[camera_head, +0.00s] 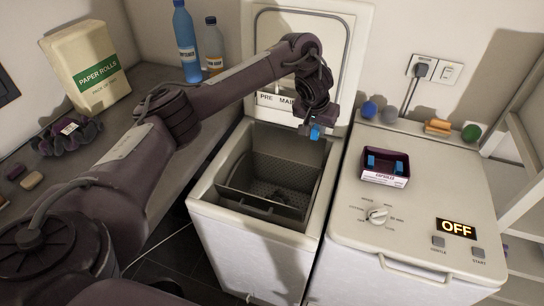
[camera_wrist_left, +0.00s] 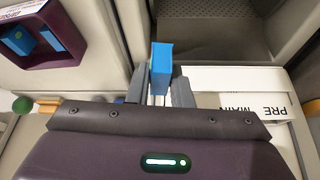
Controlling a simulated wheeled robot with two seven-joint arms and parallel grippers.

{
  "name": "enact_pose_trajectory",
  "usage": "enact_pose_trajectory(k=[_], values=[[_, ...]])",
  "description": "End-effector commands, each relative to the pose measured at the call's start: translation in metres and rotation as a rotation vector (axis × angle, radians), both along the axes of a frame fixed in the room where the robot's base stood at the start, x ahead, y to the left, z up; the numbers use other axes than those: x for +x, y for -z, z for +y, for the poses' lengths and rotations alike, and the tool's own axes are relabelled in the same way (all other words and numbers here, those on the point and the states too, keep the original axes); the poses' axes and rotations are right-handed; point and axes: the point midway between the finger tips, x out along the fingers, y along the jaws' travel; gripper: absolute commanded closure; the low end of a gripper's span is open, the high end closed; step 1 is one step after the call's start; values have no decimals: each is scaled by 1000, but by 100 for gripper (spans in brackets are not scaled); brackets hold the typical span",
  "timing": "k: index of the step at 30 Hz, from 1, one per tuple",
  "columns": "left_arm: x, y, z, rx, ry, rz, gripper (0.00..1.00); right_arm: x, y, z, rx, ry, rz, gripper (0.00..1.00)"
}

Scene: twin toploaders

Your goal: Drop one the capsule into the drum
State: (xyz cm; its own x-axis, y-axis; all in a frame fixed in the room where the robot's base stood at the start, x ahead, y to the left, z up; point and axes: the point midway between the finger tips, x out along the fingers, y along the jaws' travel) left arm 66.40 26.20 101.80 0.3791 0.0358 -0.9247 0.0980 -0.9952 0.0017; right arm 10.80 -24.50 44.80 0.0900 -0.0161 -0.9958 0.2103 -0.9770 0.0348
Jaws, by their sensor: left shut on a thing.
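My left gripper (camera_head: 314,124) is shut on a small blue capsule (camera_head: 315,132), which points down below the fingers. In the left wrist view the capsule (camera_wrist_left: 161,66) stands between the two grey fingertips (camera_wrist_left: 160,88). In the head view they are above the right rear edge of the open washer. The washer's grey drum (camera_head: 275,172) lies below and to the left, and it also shows at the top of the left wrist view (camera_wrist_left: 212,32). A dark purple capsule box (camera_head: 385,180) with blue capsules in it sits on the closed washer to the right. My right gripper is out of view.
The open lid (camera_head: 356,50) stands upright behind the drum, by a white drawer marked PRE and MAIN (camera_wrist_left: 240,80). The closed washer (camera_head: 340,215) has a knob (camera_head: 377,215) and an OFF display (camera_head: 456,229). Bottles (camera_head: 186,45) and paper rolls (camera_head: 85,65) stand at left.

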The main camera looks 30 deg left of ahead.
Motion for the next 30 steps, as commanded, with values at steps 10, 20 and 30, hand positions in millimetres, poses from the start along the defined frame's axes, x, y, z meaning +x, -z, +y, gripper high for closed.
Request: enact_pose_trajectory(k=[10,20,30], values=[[-3,56,46,-1,-81,15,100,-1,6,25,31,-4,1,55],[-33,142,116,1,-190,4,100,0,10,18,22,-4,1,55],[-38,164,123,1,-200,-2,100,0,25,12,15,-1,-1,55]])
